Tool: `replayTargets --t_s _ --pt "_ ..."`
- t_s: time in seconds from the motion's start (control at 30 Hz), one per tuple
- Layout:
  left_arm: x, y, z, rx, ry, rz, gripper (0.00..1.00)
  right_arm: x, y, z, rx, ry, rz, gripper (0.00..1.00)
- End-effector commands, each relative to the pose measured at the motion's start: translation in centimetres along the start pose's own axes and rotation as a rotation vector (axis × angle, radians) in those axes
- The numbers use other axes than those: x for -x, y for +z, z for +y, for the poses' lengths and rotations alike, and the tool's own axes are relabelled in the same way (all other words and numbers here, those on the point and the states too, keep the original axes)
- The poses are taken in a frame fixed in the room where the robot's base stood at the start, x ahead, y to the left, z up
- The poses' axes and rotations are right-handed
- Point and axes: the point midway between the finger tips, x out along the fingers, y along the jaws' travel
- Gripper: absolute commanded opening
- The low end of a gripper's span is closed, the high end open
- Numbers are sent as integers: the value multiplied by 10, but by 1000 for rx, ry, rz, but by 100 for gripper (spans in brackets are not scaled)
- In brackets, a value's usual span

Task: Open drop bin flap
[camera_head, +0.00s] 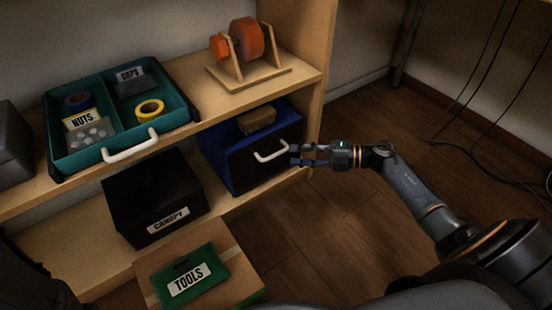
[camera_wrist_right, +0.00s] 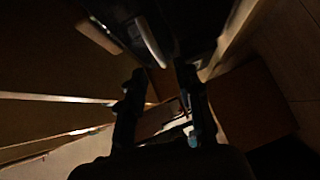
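The drop bin (camera_head: 215,158) appears to be the blue box with a black front on the lower right of the shelf unit. Its black front flap (camera_head: 250,172) looks closed and carries a white bar handle (camera_head: 271,153). My right gripper (camera_head: 293,154) points left at the handle's right end, very close to it; contact cannot be told. In the dark right wrist view, the two fingers (camera_wrist_right: 160,82) stand apart with nothing clearly between them. A pale bar, likely the handle (camera_wrist_right: 150,42), lies beyond the fingertips. My left gripper is not in view.
A teal tray (camera_head: 105,152) with a nuts label and tape rolls sits on the shelf at left. A black canopy box (camera_head: 150,190) and a cardboard box (camera_head: 225,245) with a green tools case are below. A spool stand (camera_head: 250,75) is above. Floor (camera_head: 340,220) is clear; cables hang right.

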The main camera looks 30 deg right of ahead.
Motion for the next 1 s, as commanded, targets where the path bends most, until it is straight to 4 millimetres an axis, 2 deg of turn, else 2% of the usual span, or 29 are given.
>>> replayTargets --t_s 0.03,0.1,0.3,0.5,0.77,0.93,1.0 --pt "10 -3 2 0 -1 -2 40 -12 1 -3 4 4 1 34" --pt "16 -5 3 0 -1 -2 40 -27 1 -4 2 3 1 34" --pt "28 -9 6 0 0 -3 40 -56 1 -2 1 2 0 34" --pt "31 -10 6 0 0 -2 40 -67 1 0 1 1 -2 34" --pt "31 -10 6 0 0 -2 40 -67 0 0 0 0 -2 34" --pt "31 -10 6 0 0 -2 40 -67 0 0 0 0 -2 0" --pt "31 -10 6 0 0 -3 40 -67 0 0 0 0 -2 0"
